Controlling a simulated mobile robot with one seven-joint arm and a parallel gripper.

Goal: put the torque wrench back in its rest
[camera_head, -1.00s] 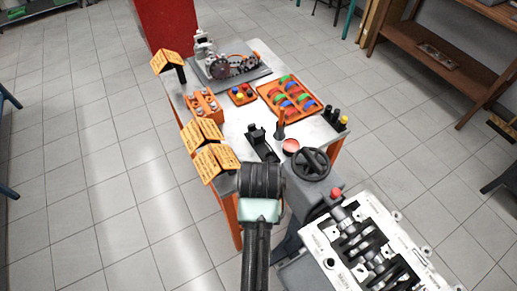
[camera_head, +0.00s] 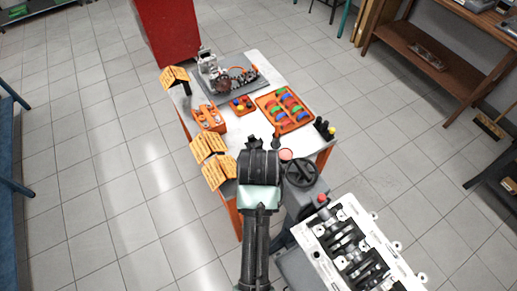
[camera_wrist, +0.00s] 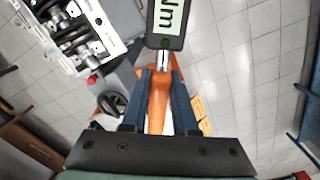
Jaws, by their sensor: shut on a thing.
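In the wrist view my gripper (camera_wrist: 162,76) is shut on the orange handle of the torque wrench (camera_wrist: 158,102). A dark display head marked "Nm" sits beyond the fingertips, cut off by the top edge. In the head view my arm's dark end hides the fingers and the wrench, above the near part of the workbench (camera_head: 232,138). A black holder (camera_head: 254,134) just beyond the arm is mostly hidden; I cannot tell if it is the wrench's rest.
On the bench are an orange tray of coloured parts (camera_head: 286,127), a small orange tray (camera_head: 242,111), an orange block (camera_head: 209,118) and orange signs (camera_head: 209,145). A handwheel (camera_head: 301,173) and an engine block (camera_head: 352,252) are at right. Floor at left is clear.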

